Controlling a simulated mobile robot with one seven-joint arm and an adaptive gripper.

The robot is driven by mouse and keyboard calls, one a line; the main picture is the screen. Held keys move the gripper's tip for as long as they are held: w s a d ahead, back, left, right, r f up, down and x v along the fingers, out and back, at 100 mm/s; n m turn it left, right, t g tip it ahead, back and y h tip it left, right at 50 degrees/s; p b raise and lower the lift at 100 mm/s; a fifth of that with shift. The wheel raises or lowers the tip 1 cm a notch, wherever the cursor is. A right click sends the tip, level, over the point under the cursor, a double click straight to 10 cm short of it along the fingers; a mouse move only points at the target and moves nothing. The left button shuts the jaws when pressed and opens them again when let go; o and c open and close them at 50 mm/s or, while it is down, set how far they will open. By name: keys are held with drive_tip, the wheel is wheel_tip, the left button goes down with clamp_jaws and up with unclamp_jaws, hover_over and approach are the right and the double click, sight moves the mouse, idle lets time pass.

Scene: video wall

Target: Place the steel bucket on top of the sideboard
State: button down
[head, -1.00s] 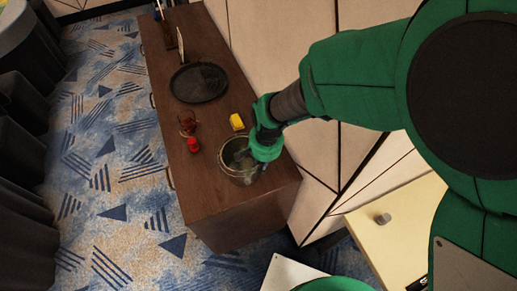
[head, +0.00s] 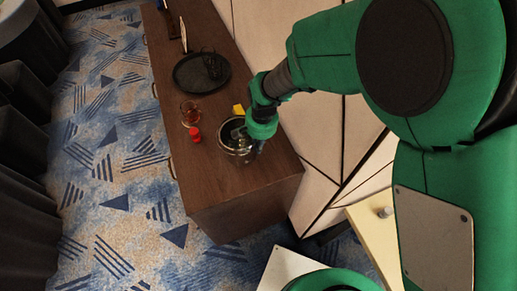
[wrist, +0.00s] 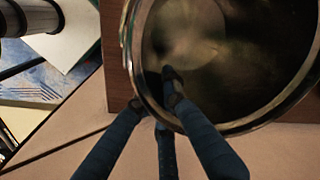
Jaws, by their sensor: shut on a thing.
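The steel bucket (head: 234,153) is a shiny round open pail over the near end of the dark brown sideboard (head: 235,190). The head view does not clearly show whether its base touches the top. My gripper (head: 257,138) is at the bucket's right side. In the wrist view the bucket (wrist: 225,70) looks upright, with its open mouth facing the camera. My gripper's fingers (wrist: 172,95) are shut on its near rim, and some fingertips show inside. A strip of sideboard (wrist: 115,70) shows beside the bucket.
A red item (head: 195,134), a glass of amber liquid (head: 189,111) and a partly hidden yellow block (head: 239,110) are close to the bucket. A dark round tray (head: 202,73) lies farther back. The panelled wall (head: 305,150) runs along the right side.

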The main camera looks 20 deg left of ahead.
drive_tip(key=shift+f, duration=1.1)
drive_tip(key=shift+f, duration=0.2)
drive_tip(key=c, duration=1.8)
unclamp_jaws()
drive_tip(key=shift+c, duration=0.2)
drive_tip(key=shift+r, duration=0.1)
wheel_tip(320, 180, up, 12)
drive_tip(key=p, duration=0.1)
drive_tip(key=shift+d, duration=0.4)
drive_tip(key=shift+r, duration=0.15)
